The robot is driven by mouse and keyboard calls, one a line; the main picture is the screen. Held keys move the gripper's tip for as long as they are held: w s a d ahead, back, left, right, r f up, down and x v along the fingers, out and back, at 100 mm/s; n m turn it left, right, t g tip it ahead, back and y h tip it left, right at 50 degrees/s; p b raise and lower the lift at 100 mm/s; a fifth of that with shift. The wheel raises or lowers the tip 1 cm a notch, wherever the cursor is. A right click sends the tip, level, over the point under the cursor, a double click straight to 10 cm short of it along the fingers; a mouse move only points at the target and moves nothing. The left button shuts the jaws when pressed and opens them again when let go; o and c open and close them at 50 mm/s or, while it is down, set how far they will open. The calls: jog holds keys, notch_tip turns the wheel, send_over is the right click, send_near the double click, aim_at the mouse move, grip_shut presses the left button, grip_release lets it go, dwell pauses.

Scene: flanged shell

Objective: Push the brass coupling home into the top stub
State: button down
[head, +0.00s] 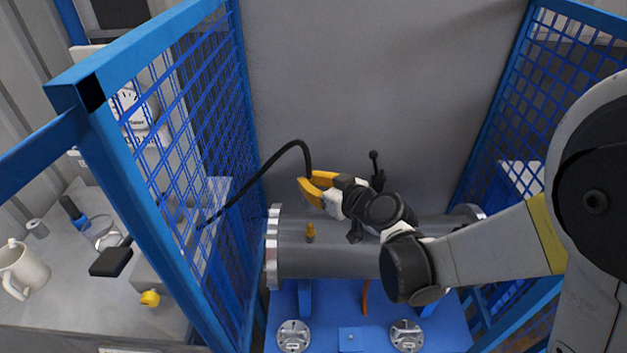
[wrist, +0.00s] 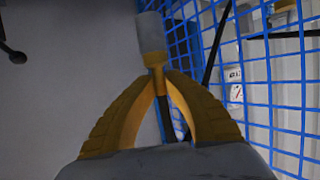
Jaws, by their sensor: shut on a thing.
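The flanged shell (head: 340,262) is a grey cylinder lying level on a blue stand in the head view. A small brass top stub (head: 310,233) stands upright on it, left of centre. My gripper (head: 304,185) has yellow fingers and is above the stub, apart from it. A black hose (head: 262,172) arcs from the left and comes down to the fingers. In the wrist view my fingertips (wrist: 160,73) are shut on the narrow brass neck of the coupling (wrist: 155,62). A pale grey cylinder (wrist: 152,34) extends beyond them. In the head view my fingers hide the coupling.
Blue mesh panels stand left (head: 190,120) and right (head: 550,85) of the shell, with a grey wall (head: 370,90) behind. A dark upright handle (head: 376,170) shows beside my wrist. Left of the mesh, a bench holds a white jug (head: 22,268) and a yellow fitting (head: 150,298).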

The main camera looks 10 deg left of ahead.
jog(key=shift+f, duration=0.15)
notch_tip(320, 180, down, 6)
jog(key=b, duration=0.5)
jog(key=shift+r+b, duration=0.2)
jog(key=shift+b, duration=0.1)
jog(key=shift+f+b, duration=2.1)
jog(key=shift+b, duration=0.2)
dwell(1.2)
jog(key=c, duration=1.4)
grip_release()
jog(key=shift+c, duration=0.2)
jog(key=shift+r, duration=0.1)
jog(key=shift+s+d, duration=0.1)
jog(key=shift+d, duration=0.05)
jog(key=v, duration=1.1)
jog(key=shift+s+d, duration=0.25)
jog(key=shift+d, duration=0.05)
jog(key=shift+r, duration=0.15)
